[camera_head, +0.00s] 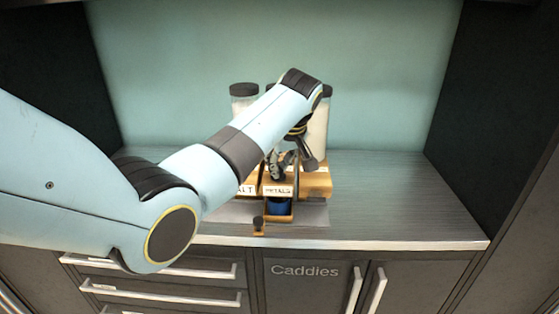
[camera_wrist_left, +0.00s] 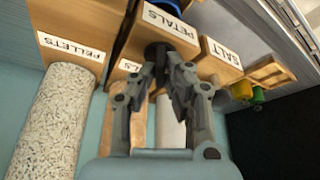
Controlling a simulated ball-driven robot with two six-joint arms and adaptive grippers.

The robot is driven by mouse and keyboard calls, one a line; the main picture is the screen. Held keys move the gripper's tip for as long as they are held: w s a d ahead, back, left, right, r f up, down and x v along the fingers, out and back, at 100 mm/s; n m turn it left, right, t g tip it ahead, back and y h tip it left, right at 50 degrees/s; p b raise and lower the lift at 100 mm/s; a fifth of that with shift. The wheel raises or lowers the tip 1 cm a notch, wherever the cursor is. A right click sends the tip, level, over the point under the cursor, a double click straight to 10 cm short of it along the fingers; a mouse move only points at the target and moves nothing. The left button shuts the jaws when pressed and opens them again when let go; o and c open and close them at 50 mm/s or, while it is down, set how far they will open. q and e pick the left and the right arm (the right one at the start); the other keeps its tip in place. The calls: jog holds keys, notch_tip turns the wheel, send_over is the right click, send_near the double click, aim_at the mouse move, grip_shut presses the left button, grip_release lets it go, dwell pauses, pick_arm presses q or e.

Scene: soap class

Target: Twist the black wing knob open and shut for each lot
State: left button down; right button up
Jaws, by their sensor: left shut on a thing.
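The wooden dispenser (camera_head: 315,184) stands on the counter and carries white labels; PETALS (camera_head: 278,191) is readable. In the left wrist view the PETALS label (camera_wrist_left: 171,24) sits beside a dark round part, the black wing knob (camera_wrist_left: 153,50). My left gripper (camera_wrist_left: 163,58) is shut on the black wing knob, and its fingers cover most of it. In the head view my left gripper (camera_head: 281,163) reaches the dispenser behind the PETALS label, and the knob cannot be made out. A blue cup (camera_head: 278,207) sits below that label. My right gripper is not in view.
Clear jars with dark lids stand at the back, one at left (camera_head: 243,103), one at right (camera_head: 319,125). A PELLETS label (camera_wrist_left: 72,50) and a SALT label (camera_wrist_left: 221,52) flank PETALS. The counter's right side is clear.

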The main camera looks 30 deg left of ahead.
pick_arm(q)
jog(key=shift+a+r+m+p, duration=0.1)
jog(key=shift+r+m+p, duration=0.05)
jog(key=shift+m+p, duration=0.55)
jog(key=shift+m+t+h, duration=0.5)
jog(key=shift+m, duration=0.6)
jog(key=m+t+h, duration=0.1)
jog(key=m, duration=0.3)
jog(key=shift+a, duration=0.15)
jog(key=shift+m+h, duration=1.1)
jog(key=shift+m, duration=1.4)
jog(key=c, duration=1.4)
grip_release()
